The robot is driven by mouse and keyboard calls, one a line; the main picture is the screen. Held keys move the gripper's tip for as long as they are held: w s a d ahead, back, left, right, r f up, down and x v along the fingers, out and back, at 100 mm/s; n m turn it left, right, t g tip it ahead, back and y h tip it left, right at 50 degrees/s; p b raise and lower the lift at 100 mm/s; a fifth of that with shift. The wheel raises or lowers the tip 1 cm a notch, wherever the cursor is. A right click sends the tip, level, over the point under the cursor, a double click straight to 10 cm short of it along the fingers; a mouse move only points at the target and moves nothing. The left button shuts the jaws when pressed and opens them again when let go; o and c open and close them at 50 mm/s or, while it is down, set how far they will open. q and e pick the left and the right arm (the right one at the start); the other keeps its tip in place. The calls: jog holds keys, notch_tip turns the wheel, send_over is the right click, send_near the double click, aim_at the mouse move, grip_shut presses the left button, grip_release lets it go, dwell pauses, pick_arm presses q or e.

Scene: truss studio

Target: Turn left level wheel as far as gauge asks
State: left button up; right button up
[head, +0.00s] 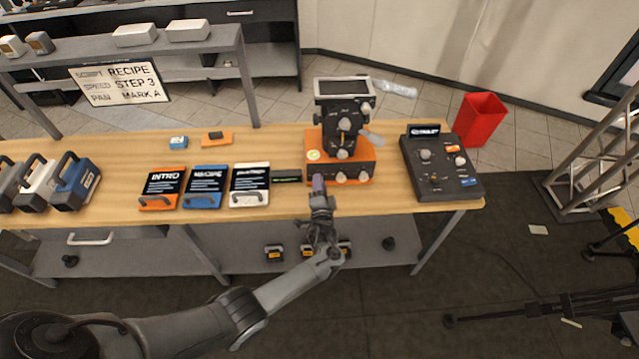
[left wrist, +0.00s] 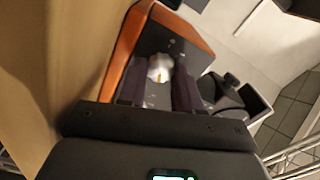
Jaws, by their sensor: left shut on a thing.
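The camera head (head: 345,125) stands on an orange base (head: 328,158) with a dark front panel at the table's front edge. A round pale-green gauge (head: 313,155) sits on the base's left top; its reading is too small to make out. Two pale wheels (head: 341,178) show on the front panel. My left gripper (head: 318,182) is at the panel's left end and hides the left wheel in the head view. In the left wrist view, the fingers (left wrist: 158,90) are shut on the pale left level wheel (left wrist: 160,67), which has an orange mark. My right gripper is not in view.
A dark control box (head: 440,168) stands to the right of the base. Orange, blue and white cards (head: 207,185) lie to the left, with several handled blocks (head: 72,185) at the far left. A red bin (head: 480,118) stands behind the table's right end.

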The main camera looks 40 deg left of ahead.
pick_arm(q)
jog(key=shift+m, duration=1.8)
jog(key=o, duration=1)
jog(key=shift+o, duration=0.2)
jog(key=shift+p, duration=0.3)
jog(key=p+v, duration=0.3)
jog(key=v, duration=0.8)
jog(key=shift+w, duration=0.1)
